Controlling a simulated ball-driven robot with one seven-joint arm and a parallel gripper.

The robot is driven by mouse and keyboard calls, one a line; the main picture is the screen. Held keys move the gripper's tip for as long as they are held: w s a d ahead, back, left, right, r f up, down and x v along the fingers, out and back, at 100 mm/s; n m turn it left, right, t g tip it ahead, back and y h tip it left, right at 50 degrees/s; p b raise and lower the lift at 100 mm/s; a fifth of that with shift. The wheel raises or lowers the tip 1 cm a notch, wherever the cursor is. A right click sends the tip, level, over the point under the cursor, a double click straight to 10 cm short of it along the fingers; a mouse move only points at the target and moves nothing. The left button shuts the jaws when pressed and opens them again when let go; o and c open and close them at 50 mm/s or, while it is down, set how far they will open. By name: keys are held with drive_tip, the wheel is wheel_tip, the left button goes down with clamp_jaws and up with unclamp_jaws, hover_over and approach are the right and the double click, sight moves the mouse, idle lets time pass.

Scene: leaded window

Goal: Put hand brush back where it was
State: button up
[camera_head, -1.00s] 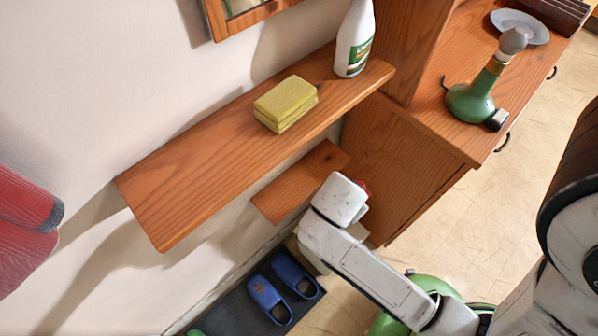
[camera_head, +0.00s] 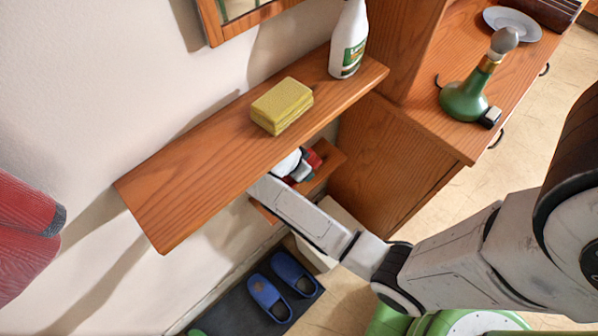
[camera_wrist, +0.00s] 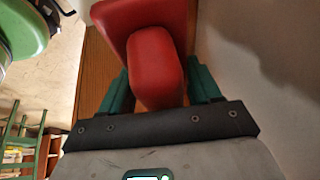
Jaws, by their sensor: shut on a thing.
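The red hand brush (camera_wrist: 155,62) fills the upper middle of the wrist view, between the green fingers of my gripper (camera_wrist: 160,88). My gripper is shut on it. In the head view only a small red part of the brush (camera_head: 314,160) shows, beside my gripper (camera_head: 298,168). Both are at the small lower wooden shelf (camera_head: 331,158), below the long upper shelf (camera_head: 200,165). The upper shelf's edge and my arm hide much of them. I cannot tell whether the brush touches the lower shelf.
A yellow sponge (camera_head: 282,104) and a white bottle (camera_head: 348,42) stand on the upper shelf, close above my arm. A wooden cabinet (camera_head: 385,160) borders the lower shelf on the right. Blue slippers (camera_head: 270,298) lie on a dark mat below. A red cloth-like thing (camera_head: 25,225) is at left.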

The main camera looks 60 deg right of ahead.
drive_tip(key=shift+w+f, duration=0.2)
drive_tip(key=shift+f, duration=1.7)
drive_tip(key=shift+f, duration=0.1)
drive_tip(key=o, duration=1.1)
drive_tip(key=shift+v, duration=3.85)
drive_tip(key=shift+d, duration=0.1)
